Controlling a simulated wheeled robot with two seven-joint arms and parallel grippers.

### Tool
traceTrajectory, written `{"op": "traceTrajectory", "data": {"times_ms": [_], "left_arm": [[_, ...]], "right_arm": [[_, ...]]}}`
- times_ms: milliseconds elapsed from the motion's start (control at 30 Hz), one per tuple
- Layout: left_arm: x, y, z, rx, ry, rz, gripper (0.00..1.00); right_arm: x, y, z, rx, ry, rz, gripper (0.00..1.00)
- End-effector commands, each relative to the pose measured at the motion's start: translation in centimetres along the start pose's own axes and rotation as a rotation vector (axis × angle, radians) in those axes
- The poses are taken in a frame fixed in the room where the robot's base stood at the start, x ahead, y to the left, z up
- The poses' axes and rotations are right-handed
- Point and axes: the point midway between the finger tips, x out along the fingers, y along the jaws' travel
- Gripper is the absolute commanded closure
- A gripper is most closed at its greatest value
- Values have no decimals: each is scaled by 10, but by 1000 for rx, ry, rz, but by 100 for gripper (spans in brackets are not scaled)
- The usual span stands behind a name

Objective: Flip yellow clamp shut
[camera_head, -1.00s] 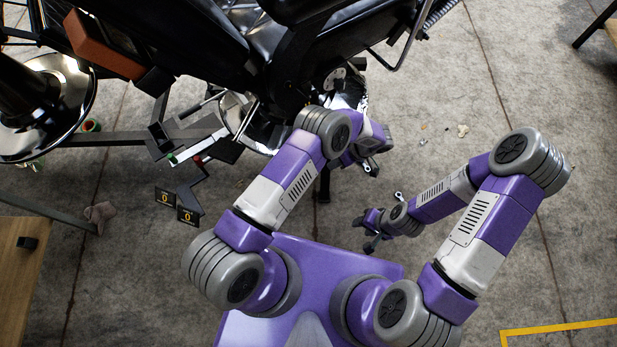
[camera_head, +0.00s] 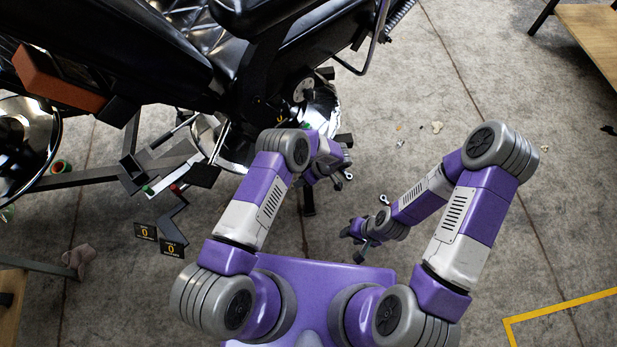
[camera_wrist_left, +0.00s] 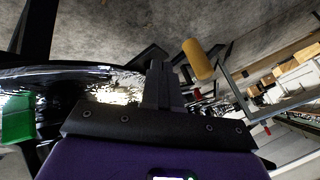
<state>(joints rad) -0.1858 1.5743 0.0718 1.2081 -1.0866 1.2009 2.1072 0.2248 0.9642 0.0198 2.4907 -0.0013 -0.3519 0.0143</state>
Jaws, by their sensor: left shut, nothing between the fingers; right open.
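In the left wrist view a yellow cylinder (camera_wrist_left: 198,60), perhaps the yellow clamp's handle, stands tilted just right of and beyond my left fingertips (camera_wrist_left: 160,72). The fingers are together with nothing between them and look apart from it. What the cylinder is fixed to is unclear. In the head view my left gripper (camera_head: 338,172) is low beside the barber chair (camera_head: 130,60), partly hidden by its own arm. I cannot make out the yellow clamp there. My right gripper (camera_head: 361,241) is open and empty, low over the floor.
A shiny metal chair base (camera_head: 318,105) lies just beyond my left gripper. Metal bars and two black "0" signs (camera_head: 160,240) are at left. In the left wrist view a green block (camera_wrist_left: 15,118) is at the left edge. The floor on the right is mostly clear.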

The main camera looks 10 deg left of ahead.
Motion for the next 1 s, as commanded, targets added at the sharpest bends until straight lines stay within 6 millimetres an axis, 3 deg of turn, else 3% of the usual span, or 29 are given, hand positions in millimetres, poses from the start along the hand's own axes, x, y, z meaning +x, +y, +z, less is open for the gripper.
{"op": "traceTrajectory", "data": {"times_ms": [67,400,1000], "left_arm": [[18,-1,1,0,-3,-2,100],[29,-31,0,1,-1,0,100],[33,-38,-2,1,0,1,100]], "right_arm": [[6,2,0,0,0,0,57],[4,1,0,0,0,0,57],[2,1,0,0,0,0,57]]}}
